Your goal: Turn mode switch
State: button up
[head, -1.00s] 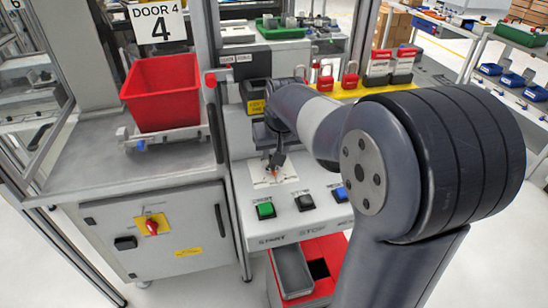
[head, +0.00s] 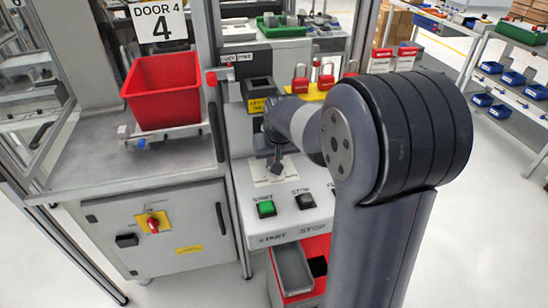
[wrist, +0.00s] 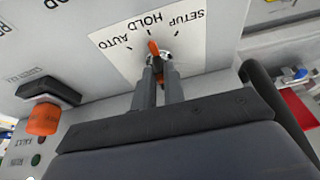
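The mode switch (wrist: 154,47) is a small orange lever on a silver base, on a white plate (wrist: 120,45) marked AUTO, HOLD and SETUP. The lever points about at the HOLD mark. My gripper (wrist: 159,63) is at the switch, with its two dark fingers close together on either side of the lever and a narrow gap between them. It looks shut on the lever; the exact contact is hard to see. In the head view my gripper (head: 276,165) is over the white plate (head: 268,176) and hides the switch.
Green START (head: 266,208) and black STOP (head: 305,201) buttons are in front of the plate. A red bin (head: 162,92) stands left. Red padlocks (head: 300,79) are behind my arm.

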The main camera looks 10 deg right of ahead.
grip_shut()
jog(key=shift+d+n, duration=0.1)
jog(key=shift+n, duration=0.2)
jog(key=n+y+b, duration=0.1)
jog(key=n, duration=0.2)
jog(key=shift+w+d+f+n+y+b, duration=0.1)
jog(key=shift+d+n+y+b, duration=0.2)
jog(key=shift+y+b, duration=0.1)
jog(key=shift+w+d+n+g+y+b, duration=0.15)
jog(key=shift+n+g+y+b, duration=0.2)
jog(key=shift+n, duration=0.8)
jog(key=shift+w+d+n+g+y+b, duration=0.15)
jog(key=shift+n+y+b, duration=0.25)
jog(key=shift+n, duration=0.75)
jog(key=shift+s, duration=0.1)
jog(key=o, duration=0.6)
grip_release()
jog(key=shift+c, duration=0.2)
jog(key=v, duration=1.1)
jog(key=shift+b, duration=0.3)
